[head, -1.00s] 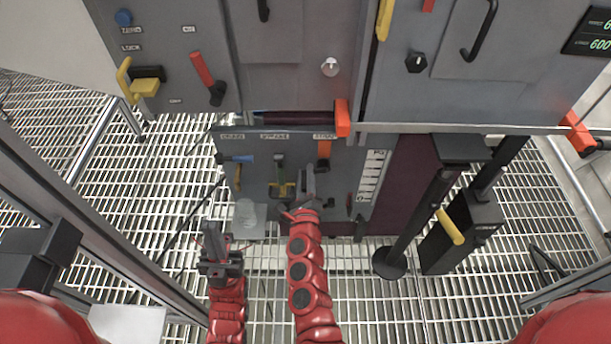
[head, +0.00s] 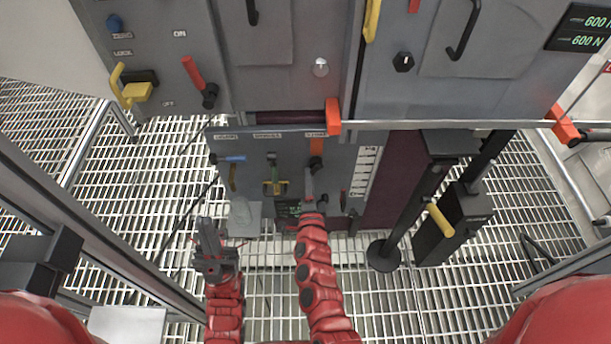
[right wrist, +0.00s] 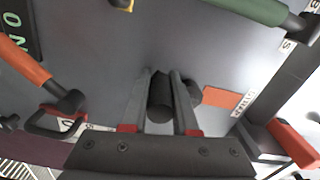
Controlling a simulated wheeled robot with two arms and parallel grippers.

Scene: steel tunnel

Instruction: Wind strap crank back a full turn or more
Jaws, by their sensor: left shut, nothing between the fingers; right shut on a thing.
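My right gripper (head: 309,190) reaches the lower grey panel (head: 345,165), just below a short orange-handled lever (head: 317,147). In the right wrist view its fingers (right wrist: 160,95) are shut around a dark cylindrical grip (right wrist: 160,100), which stands out from the panel. I cannot make out whether this grip is the strap crank; the panel labels are too small to read surely. My left gripper (head: 207,235) is shut and empty, pointing up, lower left of the panel and apart from it.
The lower panel also has a blue handle (head: 234,159) and a green handle (head: 272,163). Above hang cabinets with a red lever (head: 193,72) and a yellow handle (head: 136,92). A black post unit (head: 455,225) with a yellow grip (head: 440,220) stands to the right, over grating floor.

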